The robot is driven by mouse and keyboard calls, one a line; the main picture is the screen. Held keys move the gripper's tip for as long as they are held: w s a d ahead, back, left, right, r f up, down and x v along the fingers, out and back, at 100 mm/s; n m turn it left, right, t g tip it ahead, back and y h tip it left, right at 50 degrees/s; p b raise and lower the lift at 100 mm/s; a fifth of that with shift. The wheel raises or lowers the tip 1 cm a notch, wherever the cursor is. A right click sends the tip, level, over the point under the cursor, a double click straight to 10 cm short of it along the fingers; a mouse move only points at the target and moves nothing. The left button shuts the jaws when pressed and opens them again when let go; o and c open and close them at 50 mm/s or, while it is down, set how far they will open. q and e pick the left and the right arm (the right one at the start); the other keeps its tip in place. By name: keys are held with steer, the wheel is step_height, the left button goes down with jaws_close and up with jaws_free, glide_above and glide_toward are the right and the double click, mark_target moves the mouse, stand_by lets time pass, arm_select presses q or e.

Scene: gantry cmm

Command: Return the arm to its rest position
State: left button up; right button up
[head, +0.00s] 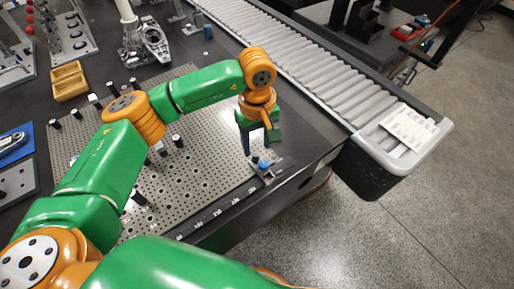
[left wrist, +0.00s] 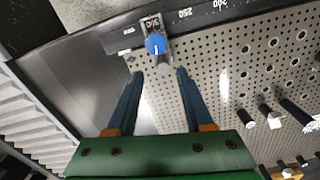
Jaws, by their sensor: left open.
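My green and orange left arm reaches in from the left across the perforated plate (head: 205,190). My left gripper (head: 257,150) points down near the plate's right corner, its two dark fingers apart. In the left wrist view the left gripper (left wrist: 160,74) is open with nothing held between its fingers. A small fitting with a blue knob (head: 263,163) sits at the table edge just beyond the fingertips; the blue knob (left wrist: 155,43) also shows ahead of the fingers in the left wrist view. My right gripper is out of view.
A roller conveyor (head: 290,58) runs along the table's right side, with a white sheet (head: 408,128) at its end. Several short black posts (head: 178,140) stand on the plate. A yellow tray (head: 68,82) and a metal fixture (head: 148,42) are behind. Open floor (head: 400,240) lies at right.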

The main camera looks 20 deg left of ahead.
arm_select(q)
step_height(320, 180, up, 5)
steer(key=shift+d+f, duration=0.1)
steer(key=shift+f, duration=0.1)
